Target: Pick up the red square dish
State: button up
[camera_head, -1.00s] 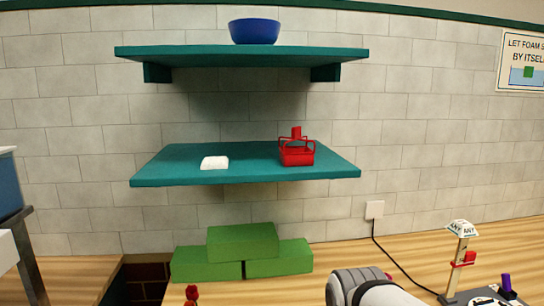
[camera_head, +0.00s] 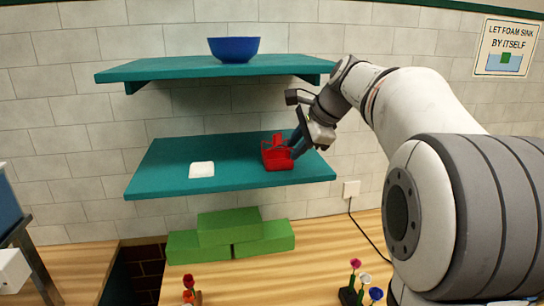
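The red square dish (camera_head: 277,161) sits on the right part of the lower teal shelf (camera_head: 165,165). Its low red walls show, and a smaller red part stands up at its back. My gripper (camera_head: 296,146) reaches in from the upper right. Its dark fingers are at the dish's right side and overlap it in the picture. I cannot tell whether they touch the dish or how wide they are apart. The fingers hide part of the dish's right edge.
A white square piece (camera_head: 202,169) lies left of the dish on the same shelf. The upper shelf (camera_head: 160,70) above carries a blue bowl (camera_head: 234,49). Green foam blocks (camera_head: 230,228) are stacked on the wooden counter (camera_head: 260,280) below. Small flowers (camera_head: 356,265) stand at the front.

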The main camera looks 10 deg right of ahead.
aim_at(280, 162)
jog(key=p+x, duration=0.2)
jog(key=x, duration=0.4)
jog(key=shift+w+a, duration=0.15)
jog(key=shift+c, duration=0.4)
grip_shut()
